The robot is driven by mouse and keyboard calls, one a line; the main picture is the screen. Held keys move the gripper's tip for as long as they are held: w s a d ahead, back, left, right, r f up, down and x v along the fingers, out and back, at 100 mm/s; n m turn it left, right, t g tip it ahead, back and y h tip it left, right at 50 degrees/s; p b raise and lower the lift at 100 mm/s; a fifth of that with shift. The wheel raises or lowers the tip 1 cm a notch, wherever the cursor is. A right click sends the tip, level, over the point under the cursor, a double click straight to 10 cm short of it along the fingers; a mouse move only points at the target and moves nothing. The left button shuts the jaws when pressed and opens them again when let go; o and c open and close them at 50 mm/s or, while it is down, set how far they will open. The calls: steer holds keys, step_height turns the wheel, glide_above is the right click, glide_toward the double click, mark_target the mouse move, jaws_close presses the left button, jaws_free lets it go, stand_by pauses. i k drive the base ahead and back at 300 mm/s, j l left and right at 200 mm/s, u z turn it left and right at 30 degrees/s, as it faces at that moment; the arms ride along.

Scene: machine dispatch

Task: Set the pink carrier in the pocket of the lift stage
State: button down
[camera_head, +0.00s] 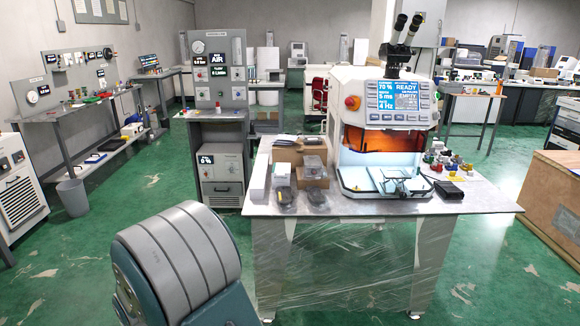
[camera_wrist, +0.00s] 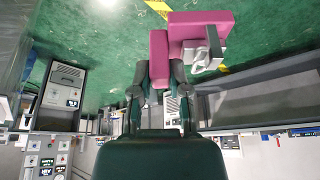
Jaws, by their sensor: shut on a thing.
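My gripper (camera_wrist: 158,78) shows in the wrist view, its two dark fingers closed on a narrow part of the pink carrier (camera_wrist: 198,24). The carrier is a bright pink stepped block, and it extends beyond the fingertips to the upper right. A pale grey and white piece (camera_wrist: 207,54) is on its right side. The carrier is held clear of the green floor. In the head view, the lit chamber of the white machine (camera_head: 350,107) is open at the front, with a small metal fixture (camera_head: 402,184) that looks like the lift stage. Its pocket cannot be made out. Gripper and carrier are out of the head view.
The machine stands on a metal-topped table (camera_head: 335,207). Boxes (camera_head: 312,168) and dark devices lie left of the chamber; several small coloured parts (camera_head: 447,165) and a black box (camera_head: 449,190) lie right. My arm fills the lower left. Green floor (camera_head: 100,260) is open at left.

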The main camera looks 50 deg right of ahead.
mark_target(396, 174)
steer(key=l+z, duration=0.7)
steer(key=z, duration=0.2)
steer(key=l+z, duration=0.4)
steer(key=i+j, duration=0.05)
steer(key=j, duration=0.05)
